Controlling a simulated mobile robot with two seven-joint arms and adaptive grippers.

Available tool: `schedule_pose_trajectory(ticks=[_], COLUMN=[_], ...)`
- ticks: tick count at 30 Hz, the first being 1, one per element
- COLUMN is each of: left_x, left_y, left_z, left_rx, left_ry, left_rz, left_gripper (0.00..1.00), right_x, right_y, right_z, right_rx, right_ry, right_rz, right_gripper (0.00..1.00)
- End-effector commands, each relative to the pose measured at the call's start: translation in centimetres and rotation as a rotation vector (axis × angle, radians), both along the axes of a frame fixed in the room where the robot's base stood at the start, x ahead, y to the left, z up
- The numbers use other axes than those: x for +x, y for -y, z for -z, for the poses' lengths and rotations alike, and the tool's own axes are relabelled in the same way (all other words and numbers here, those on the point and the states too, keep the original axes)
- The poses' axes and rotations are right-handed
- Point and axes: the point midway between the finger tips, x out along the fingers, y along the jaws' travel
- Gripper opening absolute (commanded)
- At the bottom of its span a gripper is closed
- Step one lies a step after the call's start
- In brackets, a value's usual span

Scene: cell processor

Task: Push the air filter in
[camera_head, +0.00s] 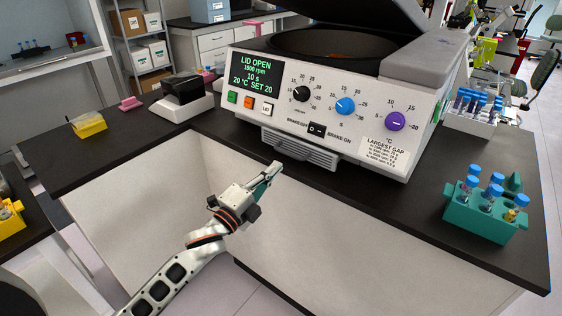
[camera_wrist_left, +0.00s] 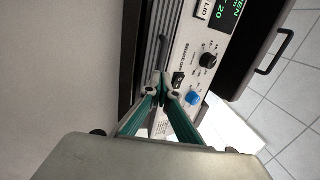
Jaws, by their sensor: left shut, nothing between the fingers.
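The air filter (camera_head: 303,150) is a grey slatted piece low on the front of the white centrifuge (camera_head: 335,95). It sticks out from the panel above the bench edge. In the left wrist view a slatted dark strip, which looks like the filter (camera_wrist_left: 161,42), lies just beyond the fingertips. My left gripper (camera_head: 274,168) is shut and empty, just in front of and below the left part of the filter. The tips also show in the left wrist view (camera_wrist_left: 163,88). I cannot tell whether they touch it. My right gripper is not in view.
The centrifuge lid (camera_head: 355,10) is up. A teal tube rack (camera_head: 487,216) stands at the right bench end, and a white rack (camera_head: 470,118) behind it. A black-and-white device (camera_head: 183,97) and a yellow box (camera_head: 88,125) stand at left. The bench strip before the centrifuge is narrow.

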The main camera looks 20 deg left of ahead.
Motion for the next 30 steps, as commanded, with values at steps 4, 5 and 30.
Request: schedule_pose_trajectory(ticks=[4, 5, 30], left_x=[2.0, 2.3, 7.5], left_y=[0.7, 0.8, 2.6], left_z=[-0.5, -0.5, -0.5], left_rx=[-0.003, -0.003, -0.003], left_ry=[0.000, 0.000, -0.001], left_rz=[0.001, 0.001, 0.000], left_gripper=[0.00, 0.00, 0.00], right_x=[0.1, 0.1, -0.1], right_y=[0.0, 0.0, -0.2], right_z=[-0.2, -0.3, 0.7], right_rx=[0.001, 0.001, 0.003], right_ry=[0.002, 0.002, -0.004], right_rz=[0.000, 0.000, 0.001], right_gripper=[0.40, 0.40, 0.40])
